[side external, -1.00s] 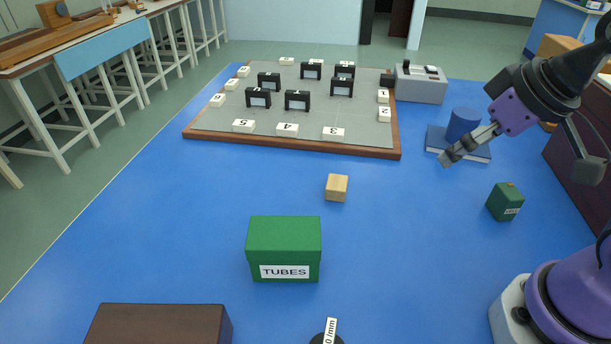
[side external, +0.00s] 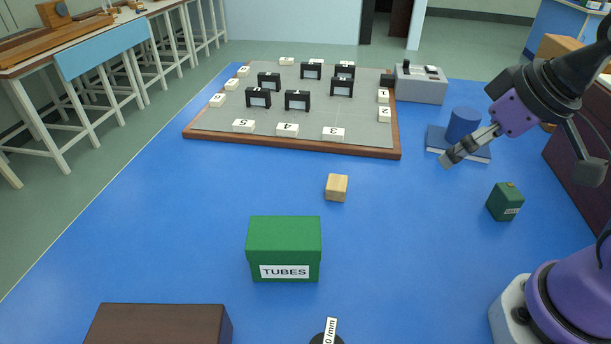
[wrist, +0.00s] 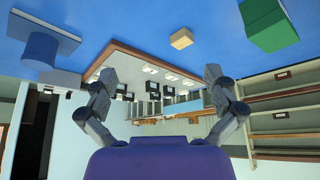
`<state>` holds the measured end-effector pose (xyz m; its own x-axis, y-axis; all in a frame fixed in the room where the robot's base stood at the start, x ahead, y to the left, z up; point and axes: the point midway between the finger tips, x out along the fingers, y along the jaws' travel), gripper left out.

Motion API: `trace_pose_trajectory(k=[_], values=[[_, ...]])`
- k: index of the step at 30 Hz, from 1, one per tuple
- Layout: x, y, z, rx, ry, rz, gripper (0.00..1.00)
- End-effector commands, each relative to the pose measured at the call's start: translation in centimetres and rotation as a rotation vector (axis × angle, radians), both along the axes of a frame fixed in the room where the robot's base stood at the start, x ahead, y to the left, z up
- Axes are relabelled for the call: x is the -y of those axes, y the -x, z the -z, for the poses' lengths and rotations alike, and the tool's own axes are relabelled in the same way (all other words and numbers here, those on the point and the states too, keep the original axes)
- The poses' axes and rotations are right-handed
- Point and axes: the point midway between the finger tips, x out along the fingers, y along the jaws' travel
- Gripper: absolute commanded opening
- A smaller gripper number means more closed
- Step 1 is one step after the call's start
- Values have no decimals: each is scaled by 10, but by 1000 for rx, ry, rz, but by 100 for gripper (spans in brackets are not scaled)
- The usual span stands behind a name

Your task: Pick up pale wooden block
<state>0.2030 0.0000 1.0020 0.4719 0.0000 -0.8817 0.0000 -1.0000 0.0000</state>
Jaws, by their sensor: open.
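The pale wooden block (side external: 336,187) sits on the blue table, in front of the grey board and behind the green TUBES box. It also shows in the wrist view (wrist: 181,39), near the top, beyond my fingers and apart from them. My gripper (side external: 449,159) hangs above the table at the right, well to the right of the block. In the wrist view the two fingers (wrist: 160,82) are spread apart with nothing between them.
The green TUBES box (side external: 284,250) stands in front of the block. A wood-edged board (side external: 215,133) with black holders and numbered tags lies behind it. A blue cylinder (side external: 463,123) on a book and a small green box (side external: 505,202) are at right. Table around the block is clear.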

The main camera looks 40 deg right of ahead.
Motion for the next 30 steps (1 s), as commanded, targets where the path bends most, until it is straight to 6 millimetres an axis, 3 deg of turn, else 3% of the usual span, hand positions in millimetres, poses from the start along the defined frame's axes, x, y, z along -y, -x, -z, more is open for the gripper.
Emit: trace_pose_trajectory(k=[2,3,14,17,23,30], values=[[0,0,0,0,0,0,100],[0,0,0,0,0,0,95],[0,-1,0,-2,1,-5,95],[-2,-10,-1,-18,12,-47,95],[-10,-64,8,-80,52,-297,95],[-15,-131,48,-105,51,-619,95]])
